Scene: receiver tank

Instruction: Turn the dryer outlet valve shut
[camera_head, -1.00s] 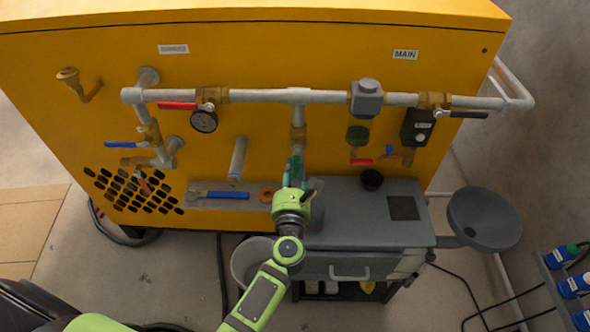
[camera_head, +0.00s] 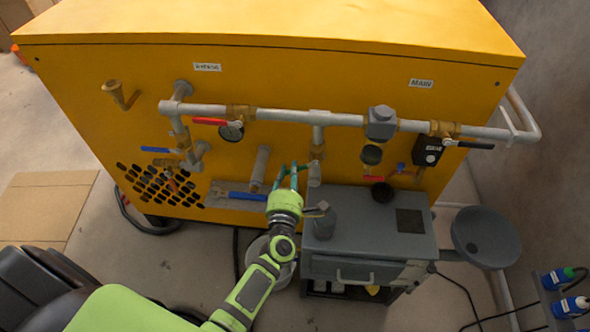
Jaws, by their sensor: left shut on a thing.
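A brass valve (camera_head: 317,150) sits on the short drop pipe below the middle of the grey pipe run. A thin green lever (camera_head: 303,167) reaches left from the foot of this valve, roughly level. My left gripper (camera_head: 288,170) is at the lever, its teal fingers shut on it; the fingers and lever are small and hard to separate. No readable label marks this valve as the dryer outlet. My right gripper is out of view.
A grey cart (camera_head: 370,225) with a dark canister (camera_head: 325,222) stands right of my left wrist. A red-handled valve (camera_head: 210,121), a blue-handled valve (camera_head: 157,150) and a black-handled valve (camera_head: 475,145) are on the yellow cabinet (camera_head: 270,65). A grey bowl (camera_head: 482,236) juts out right.

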